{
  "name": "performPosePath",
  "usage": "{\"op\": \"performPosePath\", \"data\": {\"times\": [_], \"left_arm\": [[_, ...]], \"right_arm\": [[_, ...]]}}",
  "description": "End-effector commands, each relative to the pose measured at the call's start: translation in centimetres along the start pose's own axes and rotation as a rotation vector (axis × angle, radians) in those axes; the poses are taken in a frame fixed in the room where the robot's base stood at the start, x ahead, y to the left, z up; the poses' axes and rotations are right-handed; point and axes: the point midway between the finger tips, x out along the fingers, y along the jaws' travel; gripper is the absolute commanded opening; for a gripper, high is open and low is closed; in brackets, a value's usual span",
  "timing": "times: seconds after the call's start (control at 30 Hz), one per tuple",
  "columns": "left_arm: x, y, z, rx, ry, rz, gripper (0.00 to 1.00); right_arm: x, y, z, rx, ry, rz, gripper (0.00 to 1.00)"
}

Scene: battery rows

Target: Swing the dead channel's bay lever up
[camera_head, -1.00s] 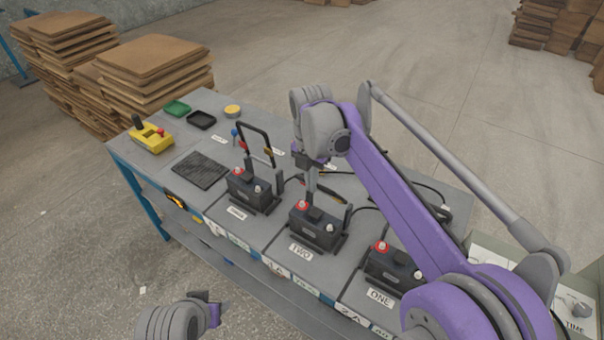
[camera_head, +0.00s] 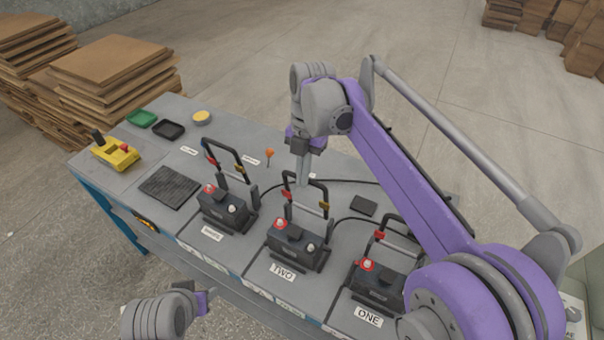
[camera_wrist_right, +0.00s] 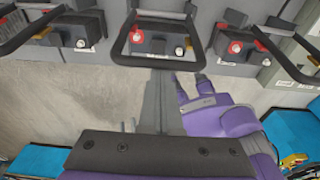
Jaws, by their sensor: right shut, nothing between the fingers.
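The bench has three battery bays. Bay TWO (camera_head: 292,246) is in the middle, and its black lever (camera_head: 325,206) stands raised, with red and yellow clamps on it. My right gripper (camera_head: 303,184) points down beside this lever's top, shut and empty; I cannot tell whether it touches. The right wrist view shows its fingers (camera_wrist_right: 160,95) in front of the middle battery (camera_wrist_right: 155,42). Bay ONE (camera_head: 377,284) has its lever partly hidden by my right arm. The left bay's lever (camera_head: 226,145) stands raised. My left gripper (camera_head: 206,299) is at the lower left; its fingers are unclear.
An orange marker (camera_head: 270,154) stands behind the bays. A yellow device (camera_head: 116,154), a black mat (camera_head: 169,187), green and black trays and a yellow round item lie at the bench's left. Cardboard stacks (camera_head: 112,85) stand beyond it. My right arm crosses above bay ONE.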

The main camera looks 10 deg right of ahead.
Motion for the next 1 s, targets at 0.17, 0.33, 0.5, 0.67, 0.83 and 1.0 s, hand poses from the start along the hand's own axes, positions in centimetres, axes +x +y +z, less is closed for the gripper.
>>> {"op": "performPosePath", "data": {"times": [0.17, 0.33, 0.5, 0.67, 0.83, 1.0], "left_arm": [[0.0, 0.0, -0.1, 0.0, 0.001, 0.0, 0.5], [-0.1, 0.0, -0.1, 0.0, 0.001, 0.0, 0.5], [-0.2, 0.0, -0.3, 0.0, 0.003, 0.0, 0.5], [-0.5, 0.0, -0.8, 0.0, 0.008, 0.0, 0.5], [-0.9, 0.0, -1.3, 0.0, 0.014, 0.0, 0.5], [-1.1, 0.0, -1.7, 0.0, 0.019, 0.0, 0.5]], "right_arm": [[-0.1, -0.1, 0.5, 0.005, -0.014, 0.002, 0.0], [-0.2, -0.1, 0.6, 0.006, -0.015, 0.001, 0.0], [-1.8, -0.1, 0.6, 0.006, -0.016, 0.002, 0.0], [-5.0, 0.0, 0.2, 0.004, -0.012, 0.002, 0.0], [-8.3, 0.0, -0.1, 0.002, -0.01, 0.001, 0.0], [-10.4, 0.0, -0.3, 0.001, -0.008, 0.001, 0.0]]}}
